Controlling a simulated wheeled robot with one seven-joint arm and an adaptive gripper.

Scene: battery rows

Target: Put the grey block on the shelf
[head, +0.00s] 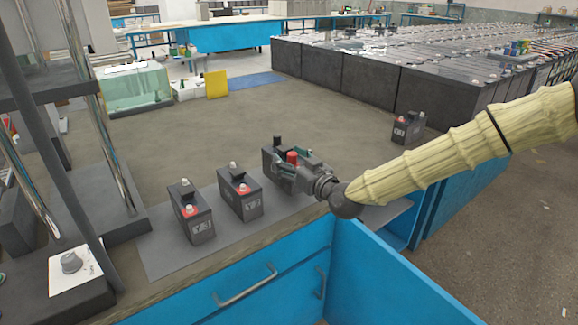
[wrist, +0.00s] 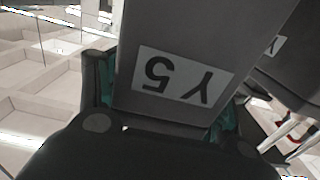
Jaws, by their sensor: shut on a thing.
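A dark grey battery-like block (head: 269,158) with a black and a red terminal is at the right end of a row on a grey mat (head: 160,258). My gripper (head: 298,172) is shut on it from the right and hides part of it. In the wrist view, a grey block face (wrist: 185,45) with an upside-down label reading Y and 5 is between my fingers. I cannot tell whether its base touches the mat. Two similar blocks stand upright to its left, the middle one (head: 240,194) and the left one (head: 191,213). A dark shelf unit (head: 118,232) with metal posts stands at the left.
Another small block (head: 407,130) stands far right on the bench. A blue cabinet (head: 300,275) with an open door is below the bench edge. Large battery rows (head: 370,85) line the back right. A glass tank (head: 137,88) and a yellow panel (head: 217,84) are farther back. The bench middle is clear.

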